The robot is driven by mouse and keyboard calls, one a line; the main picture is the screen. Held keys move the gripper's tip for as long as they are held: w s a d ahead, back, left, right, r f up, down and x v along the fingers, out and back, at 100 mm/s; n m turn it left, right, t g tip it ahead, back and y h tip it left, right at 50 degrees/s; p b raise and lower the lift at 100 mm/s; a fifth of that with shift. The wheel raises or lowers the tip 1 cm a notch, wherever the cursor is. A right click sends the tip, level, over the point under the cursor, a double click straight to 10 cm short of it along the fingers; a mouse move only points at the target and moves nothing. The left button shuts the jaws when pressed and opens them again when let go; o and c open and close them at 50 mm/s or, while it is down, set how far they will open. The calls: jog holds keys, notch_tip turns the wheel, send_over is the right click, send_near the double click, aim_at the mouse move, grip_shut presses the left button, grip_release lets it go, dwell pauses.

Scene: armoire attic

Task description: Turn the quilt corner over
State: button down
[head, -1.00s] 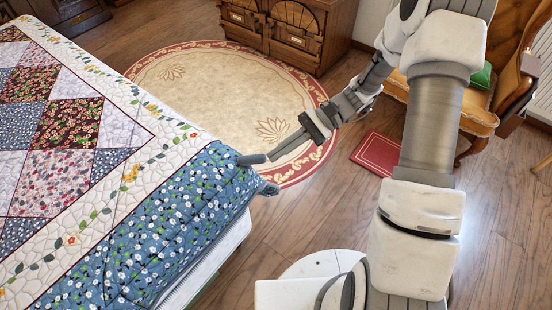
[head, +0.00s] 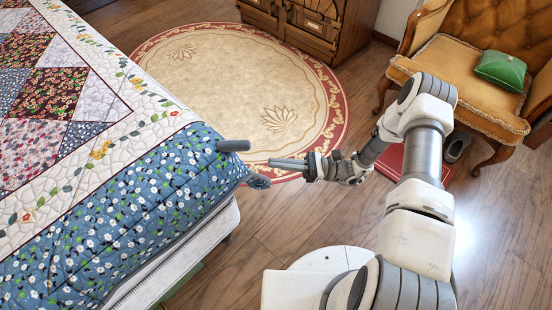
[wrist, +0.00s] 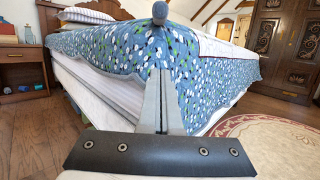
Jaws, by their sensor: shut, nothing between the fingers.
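The quilt (head: 130,225) lies over the bed, with a blue flowered border along its edge. Its corner (head: 258,182) hangs down over the mattress corner. A short grey rod (head: 232,145) sticks out from the top of the quilt at this corner; its round end (wrist: 160,14) faces me in the wrist view. My gripper (head: 270,162) is shut and empty, just right of the corner and a little below the rod, apart from the rod. In the wrist view the fingertips (wrist: 160,72) lie over the hanging corner fold (wrist: 152,58); I cannot tell whether they touch the cloth.
A round rug (head: 235,75) lies on the wooden floor beyond the corner. An armchair (head: 460,85) with a green cushion (head: 501,70) stands at the right, and a carved cabinet (head: 310,28) at the back.

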aim_at(249, 152)
jog(key=b+x, duration=0.1)
jog(key=x, duration=0.6)
jog(key=shift+s+a, duration=0.15)
jog(key=shift+a, duration=0.15)
notch_tip(249, 152, up, 2)
jog(key=shift+a+r+b, duration=0.1)
jog(key=shift+b, duration=0.25)
jog(key=shift+r, duration=1)
jog(key=shift+r, duration=0.1)
